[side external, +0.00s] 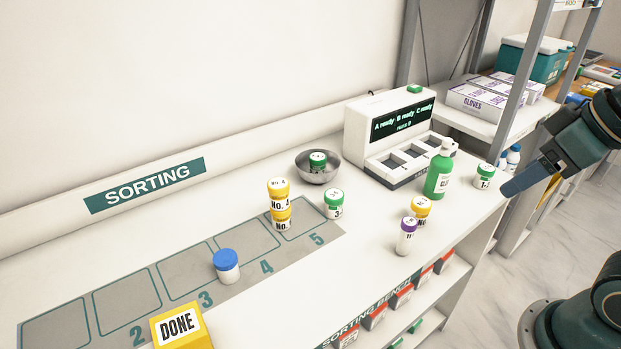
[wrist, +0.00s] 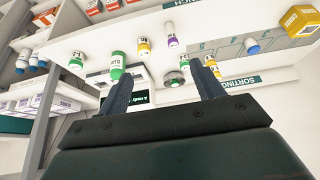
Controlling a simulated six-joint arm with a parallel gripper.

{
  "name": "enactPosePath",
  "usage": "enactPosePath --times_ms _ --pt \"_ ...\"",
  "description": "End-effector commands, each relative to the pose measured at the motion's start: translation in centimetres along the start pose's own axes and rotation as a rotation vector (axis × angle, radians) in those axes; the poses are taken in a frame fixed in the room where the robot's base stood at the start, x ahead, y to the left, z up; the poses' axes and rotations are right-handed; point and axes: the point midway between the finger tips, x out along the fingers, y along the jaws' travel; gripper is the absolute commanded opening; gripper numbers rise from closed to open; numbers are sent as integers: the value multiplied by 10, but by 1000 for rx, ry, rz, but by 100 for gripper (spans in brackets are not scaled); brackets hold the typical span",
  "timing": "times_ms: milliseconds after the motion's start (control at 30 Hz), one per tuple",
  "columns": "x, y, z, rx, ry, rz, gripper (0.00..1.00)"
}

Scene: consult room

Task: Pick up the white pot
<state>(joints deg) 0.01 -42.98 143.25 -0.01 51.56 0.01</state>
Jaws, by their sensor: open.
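A plain white pot with a blue lid (side external: 227,268) stands upright on the grey strip, by squares 3 and 4. In the wrist view its blue lid (wrist: 252,46) shows at the upper right, near the yellow DONE box. My gripper (side external: 508,190) is at the right end of the bench, far from this pot, beside a green-lidded pot (side external: 484,177). In the wrist view my gripper (wrist: 161,70) has its two fingers apart with nothing held between them. Other white pots have coloured lids and labels.
Two yellow-lidded pots (side external: 280,205) are stacked near square 5. A green-lidded pot (side external: 333,204), metal bowl (side external: 318,168), green bottle (side external: 438,172), yellow-lidded pot (side external: 420,208) and purple-lidded pot (side external: 407,236) stand around. The yellow DONE box (side external: 180,328) is in front; a display machine (side external: 385,135) stands behind.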

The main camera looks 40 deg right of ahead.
Motion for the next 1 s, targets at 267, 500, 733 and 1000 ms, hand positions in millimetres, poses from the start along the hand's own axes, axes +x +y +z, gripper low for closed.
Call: enactPosePath --times_ms 267,500,733,1000 --pt "0 0 0 0 0 0 66" --pt "0 0 -1 -1 0 0 66" --pt "2 -5 -14 -24 -6 -12 66" --pt "12 -26 -60 -100 -21 -51 66"
